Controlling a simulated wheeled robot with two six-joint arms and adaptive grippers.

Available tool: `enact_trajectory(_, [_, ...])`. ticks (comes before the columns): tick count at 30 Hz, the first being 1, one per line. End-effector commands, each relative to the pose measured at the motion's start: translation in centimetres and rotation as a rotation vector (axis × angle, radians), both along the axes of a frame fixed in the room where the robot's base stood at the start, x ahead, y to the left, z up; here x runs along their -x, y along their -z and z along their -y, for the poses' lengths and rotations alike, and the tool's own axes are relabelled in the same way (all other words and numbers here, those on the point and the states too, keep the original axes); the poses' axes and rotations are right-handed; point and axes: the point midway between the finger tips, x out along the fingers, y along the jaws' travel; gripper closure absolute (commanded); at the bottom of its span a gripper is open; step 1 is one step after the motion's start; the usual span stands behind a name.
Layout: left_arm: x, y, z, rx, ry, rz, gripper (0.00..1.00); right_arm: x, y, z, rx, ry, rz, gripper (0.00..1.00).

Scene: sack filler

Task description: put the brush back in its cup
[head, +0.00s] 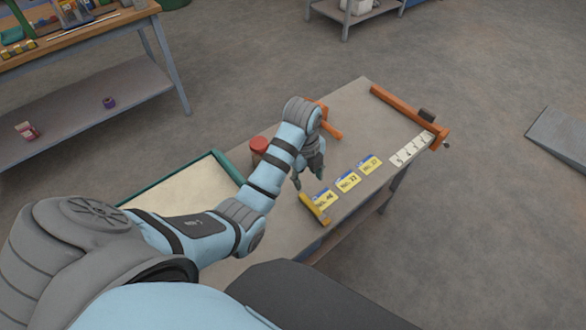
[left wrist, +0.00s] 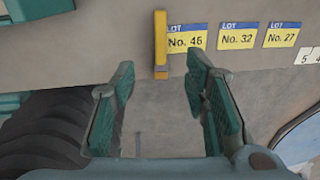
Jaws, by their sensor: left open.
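My left gripper (head: 308,178) is above the grey bench (head: 352,100), pointing down beside the row of lot cards. In the left wrist view its two green-padded fingers (left wrist: 160,100) stand wide apart with nothing clear between them. A red, round-topped container (head: 259,146), possibly the cup, stands on the bench left of my left forearm, which hides part of it. I cannot make out a brush for certain in either view. My right gripper is not in view.
Yellow lot cards (head: 347,182) lie along the bench's front edge beside a yellow bar (head: 315,208), also in the left wrist view (left wrist: 160,45). A green-rimmed tray (head: 176,174) is at left. An orange rail (head: 408,108) and numbered white strip (head: 411,148) mark the right end.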

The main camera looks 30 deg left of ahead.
Motion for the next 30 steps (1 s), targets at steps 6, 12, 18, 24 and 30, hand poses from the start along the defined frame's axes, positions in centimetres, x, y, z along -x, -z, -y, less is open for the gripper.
enact_trajectory(6, [-0.3,4.4,0.4,0.002,0.002,-0.005,0.58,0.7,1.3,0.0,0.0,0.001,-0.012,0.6])
enact_trajectory(12, [-0.8,8.8,0.3,0.001,-0.001,-0.001,0.58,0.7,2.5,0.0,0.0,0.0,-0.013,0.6])
enact_trajectory(18, [-1.0,11.9,0.7,0.0,-0.002,-0.002,0.58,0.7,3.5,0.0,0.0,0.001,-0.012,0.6])
enact_trajectory(24, [-1.2,14.5,0.9,0.0,-0.002,0.0,0.58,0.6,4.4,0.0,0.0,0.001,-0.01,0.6])
enact_trajectory(30, [-1.2,14.3,0.9,0.001,-0.002,0.001,0.63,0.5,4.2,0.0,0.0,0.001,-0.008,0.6])
